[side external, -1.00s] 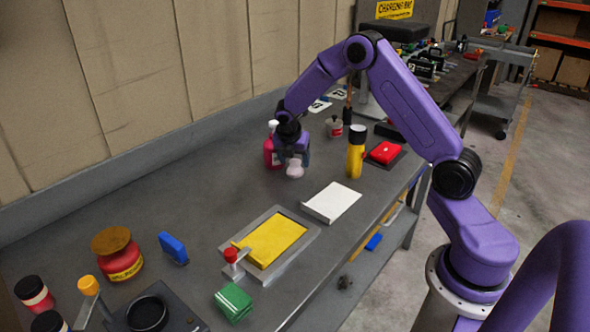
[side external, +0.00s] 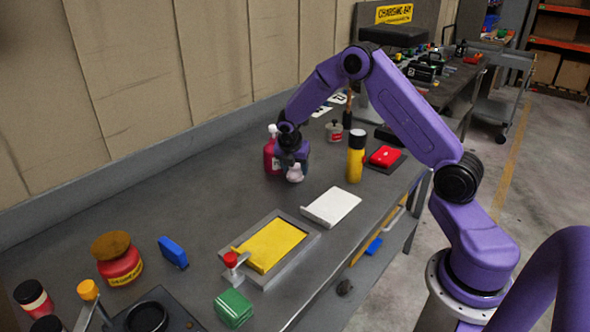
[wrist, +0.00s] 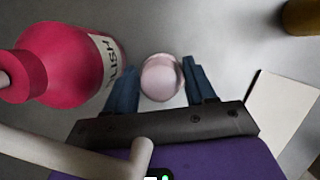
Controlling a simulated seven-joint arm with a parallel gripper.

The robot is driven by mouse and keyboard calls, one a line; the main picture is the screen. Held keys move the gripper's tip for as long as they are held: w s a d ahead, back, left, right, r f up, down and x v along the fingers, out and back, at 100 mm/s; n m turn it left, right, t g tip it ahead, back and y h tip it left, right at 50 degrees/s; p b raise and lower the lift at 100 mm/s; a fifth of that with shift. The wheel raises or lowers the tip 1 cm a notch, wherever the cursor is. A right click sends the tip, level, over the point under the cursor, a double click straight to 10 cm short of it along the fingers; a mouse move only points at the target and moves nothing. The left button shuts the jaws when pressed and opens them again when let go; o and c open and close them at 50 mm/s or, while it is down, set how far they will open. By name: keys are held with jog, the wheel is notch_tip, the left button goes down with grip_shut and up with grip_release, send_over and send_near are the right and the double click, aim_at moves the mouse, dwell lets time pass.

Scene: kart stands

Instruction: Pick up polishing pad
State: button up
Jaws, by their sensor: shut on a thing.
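The polishing pad appears to be a small pale pink, rounded piece (side external: 295,174); it also shows in the wrist view (wrist: 161,78). My gripper (side external: 293,166) points down over it, with one dark blue finger on each side in the wrist view (wrist: 162,88). The gripper is shut on the pad. I cannot tell whether the pad rests on the bench or is slightly above it. The gripper and wrist hide part of its top in the side view.
A pink-red bottle (side external: 271,155) stands close at the gripper's left. A yellow can with a black cap (side external: 355,158) and a white tray (side external: 331,206) are to the right. A yellow pad in a grey frame (side external: 268,246) lies in front.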

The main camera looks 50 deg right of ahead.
jog(key=shift+r, duration=0.6)
jog(key=s+a, duration=0.1)
jog(key=a, duration=0.1)
jog(key=s+a, duration=0.1)
jog(key=a, duration=0.2)
jog(key=s+a, duration=0.1)
jog(key=a, duration=0.1)
jog(key=shift+a+f, duration=0.1)
jog(key=shift+a, duration=0.05)
notch_tip(320, 180, up, 14)
jog(key=shift+f, duration=0.1)
jog(key=o, duration=0.5)
jog(key=shift+c, duration=1.5)
